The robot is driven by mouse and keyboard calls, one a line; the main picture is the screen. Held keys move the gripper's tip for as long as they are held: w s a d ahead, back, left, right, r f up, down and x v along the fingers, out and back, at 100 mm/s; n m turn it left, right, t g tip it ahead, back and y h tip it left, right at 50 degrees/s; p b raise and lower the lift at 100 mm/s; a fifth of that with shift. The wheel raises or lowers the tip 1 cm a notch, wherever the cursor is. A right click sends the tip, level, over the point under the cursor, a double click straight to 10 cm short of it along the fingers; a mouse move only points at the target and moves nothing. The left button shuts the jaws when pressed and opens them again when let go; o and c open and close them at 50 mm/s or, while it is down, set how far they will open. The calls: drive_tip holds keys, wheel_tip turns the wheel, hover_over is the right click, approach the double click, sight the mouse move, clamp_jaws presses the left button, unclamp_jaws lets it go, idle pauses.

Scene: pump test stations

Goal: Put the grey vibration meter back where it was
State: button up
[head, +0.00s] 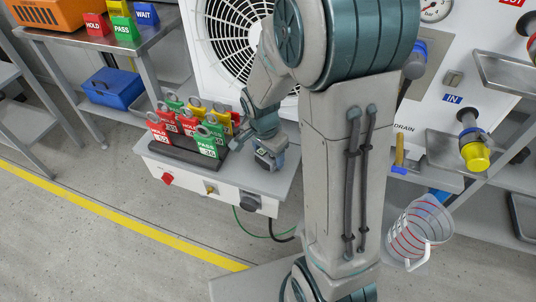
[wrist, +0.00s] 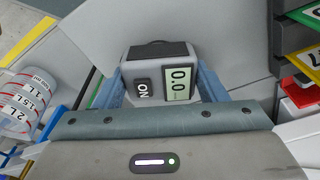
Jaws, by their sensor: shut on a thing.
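The grey vibration meter (wrist: 152,52) is between the two blue fingers of my gripper (wrist: 160,84) in the wrist view. It has a dark end, a black ON label and a pale green display reading 0.0. My gripper is shut on it. In the head view my gripper (head: 268,158) is low over the right part of the grey bench top (head: 272,183), right of the tag rack. The meter (head: 264,161) shows only as a small piece there. I cannot tell whether it touches the bench top.
A dark rack (head: 184,158) of red, green and yellow tags stands just left of my gripper. A large fan grille (head: 225,35) is behind. A measuring jug (head: 418,232) is at the right. Bare bench top lies right of my gripper.

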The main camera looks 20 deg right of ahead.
sight(265, 156)
drive_tip(key=shift+f, duration=0.2)
drive_tip(key=o, duration=1.4)
drive_tip(key=shift+r, duration=0.1)
drive_tip(key=shift+c, duration=0.2)
wheel_tip(265, 156, up, 11)
drive_tip(key=a+p, duration=0.1)
drive_tip(key=p, duration=0.2)
drive_tip(key=s+r+n, duration=0.2)
drive_tip(key=s+n, duration=0.4)
drive_tip(key=s, duration=0.1)
drive_tip(key=s+d+r+n+y, duration=0.1)
drive_tip(key=s+r+n, duration=0.1)
drive_tip(key=s+n, duration=0.3)
drive_tip(key=shift+s+r+n+t, duration=0.4)
drive_tip(key=shift+s, duration=0.5)
drive_tip(key=shift+d, duration=0.1)
